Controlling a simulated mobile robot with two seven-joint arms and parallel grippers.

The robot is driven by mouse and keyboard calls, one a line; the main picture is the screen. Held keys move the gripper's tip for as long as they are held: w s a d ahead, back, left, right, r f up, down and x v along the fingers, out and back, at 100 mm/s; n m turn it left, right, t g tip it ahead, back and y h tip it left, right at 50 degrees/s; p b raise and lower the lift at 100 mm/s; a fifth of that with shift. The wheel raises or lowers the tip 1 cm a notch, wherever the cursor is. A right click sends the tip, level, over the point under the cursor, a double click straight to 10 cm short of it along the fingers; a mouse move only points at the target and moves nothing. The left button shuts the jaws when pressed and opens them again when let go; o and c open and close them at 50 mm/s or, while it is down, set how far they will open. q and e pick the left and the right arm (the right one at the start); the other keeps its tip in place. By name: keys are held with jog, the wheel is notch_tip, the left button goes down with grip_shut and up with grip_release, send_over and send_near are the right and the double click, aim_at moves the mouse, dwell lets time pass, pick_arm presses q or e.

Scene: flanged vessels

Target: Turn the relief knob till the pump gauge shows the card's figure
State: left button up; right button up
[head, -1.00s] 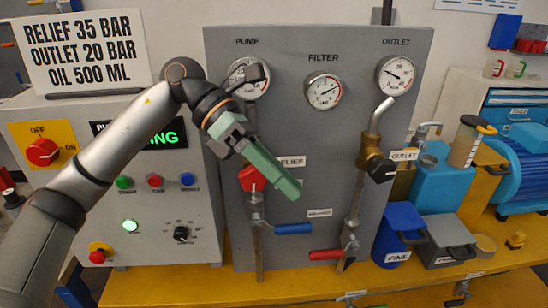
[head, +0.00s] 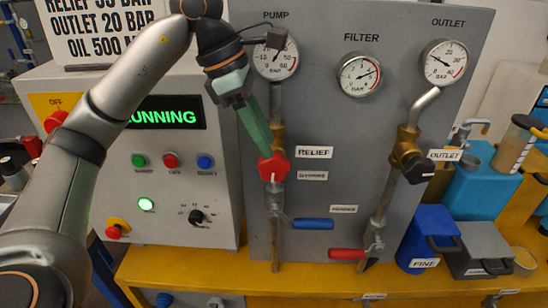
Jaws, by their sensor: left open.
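The red relief knob (head: 273,168) sits on the grey panel, left of the RELIEF label. My left gripper (head: 266,150) comes down from above, with its green fingers at the knob's upper edge. It is open. Only one finger shows clearly, and I cannot tell whether it touches the knob. The white card (head: 100,30) at top left is cut by the frame; the earlier view reads RELIEF 35 BAR. My right gripper is out of view.
A filter gauge (head: 360,75) and an outlet gauge (head: 443,62) are to the right. A black outlet knob (head: 417,168), a blue lever (head: 313,224) and a red lever (head: 346,254) stick out nearby. The control box (head: 165,205) shows a green RUNNING display.

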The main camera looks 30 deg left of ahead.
aim_at(273, 168)
pick_arm(q)
jog(key=shift+x, duration=2.2)
jog(key=shift+c, duration=0.2)
jog(key=shift+r, duration=0.1)
grip_shut()
